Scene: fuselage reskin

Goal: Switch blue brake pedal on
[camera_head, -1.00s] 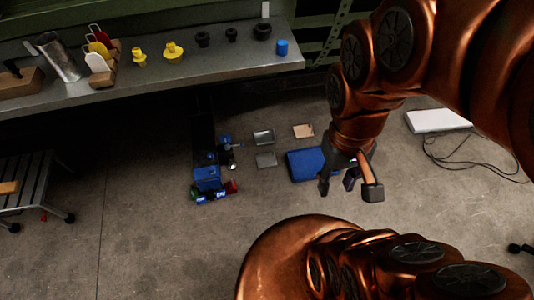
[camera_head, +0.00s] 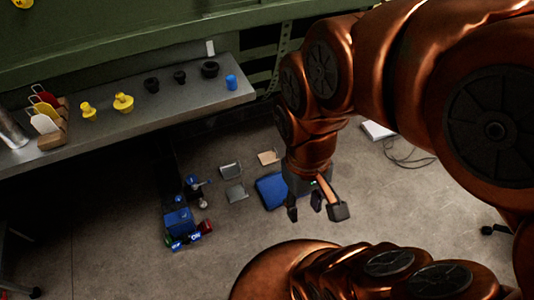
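A blue pedal unit (camera_head: 179,222) stands on the concrete floor left of centre, with small green and red parts at its base. White lettering shows on blue labels (camera_head: 187,240) at its front; one seems to read "ON". I cannot tell the pedal's switch position. My gripper (camera_head: 304,207) hangs from the copper arm, right of the unit and clearly apart from it. Its two dark fingers point down, spread and empty. An orange-and-black part sits at its right side.
A blue flat case (camera_head: 271,190) lies partly behind my gripper. Small grey plates (camera_head: 236,192) and a tan piece (camera_head: 268,157) lie nearby. A grey bench (camera_head: 170,112) holds yellow and black parts and a blue cylinder (camera_head: 231,82). Floor in front of the unit is clear.

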